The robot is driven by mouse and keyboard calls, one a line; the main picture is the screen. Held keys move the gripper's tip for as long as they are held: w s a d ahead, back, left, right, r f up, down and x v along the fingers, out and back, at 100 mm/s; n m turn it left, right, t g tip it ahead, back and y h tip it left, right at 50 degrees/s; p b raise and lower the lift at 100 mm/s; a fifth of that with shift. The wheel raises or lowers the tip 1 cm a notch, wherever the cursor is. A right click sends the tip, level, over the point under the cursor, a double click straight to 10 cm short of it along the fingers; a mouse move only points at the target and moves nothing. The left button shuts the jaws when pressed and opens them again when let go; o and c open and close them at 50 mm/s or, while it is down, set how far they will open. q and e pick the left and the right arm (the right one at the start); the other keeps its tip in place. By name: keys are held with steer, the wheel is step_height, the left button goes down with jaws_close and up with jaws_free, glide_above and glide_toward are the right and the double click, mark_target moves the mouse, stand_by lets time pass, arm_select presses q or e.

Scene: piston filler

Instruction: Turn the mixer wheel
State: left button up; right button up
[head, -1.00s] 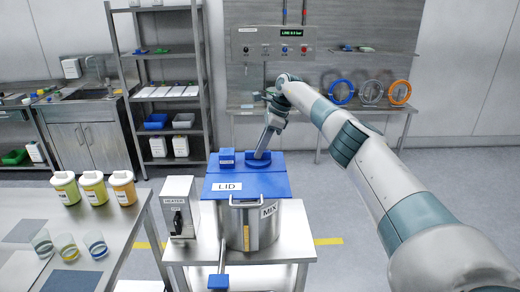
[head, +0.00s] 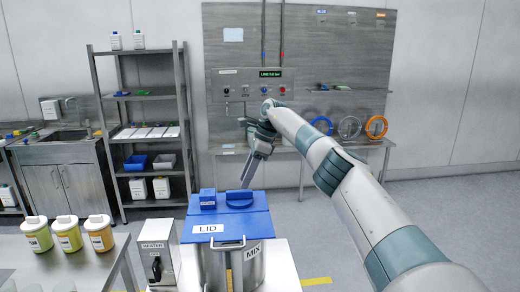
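The steel mixer pot (head: 215,265) carries a "MIX" label and stands low in the middle of the head view. Its blue lid (head: 245,222) is marked "LID". A low round blue part (head: 239,199) on the back of the lid may be the mixer wheel; I cannot be sure. A small blue box (head: 207,199) sits left of it. My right gripper (head: 247,182) points down just above and behind the round part, seemingly clear of it. I cannot tell its finger opening, and I see nothing held. My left gripper is out of view.
A heater box (head: 157,250) stands left of the pot. Several lidded jars (head: 68,233) are on the steel table at left. Behind are a control panel (head: 250,92), a shelf rack (head: 145,125) and coloured rings (head: 376,127) on a bench.

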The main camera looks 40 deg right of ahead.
steer(key=v, duration=1.2)
steer(key=shift+r, duration=0.4)
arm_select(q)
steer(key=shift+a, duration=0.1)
arm_select(e)
steer(key=shift+s, duration=0.1)
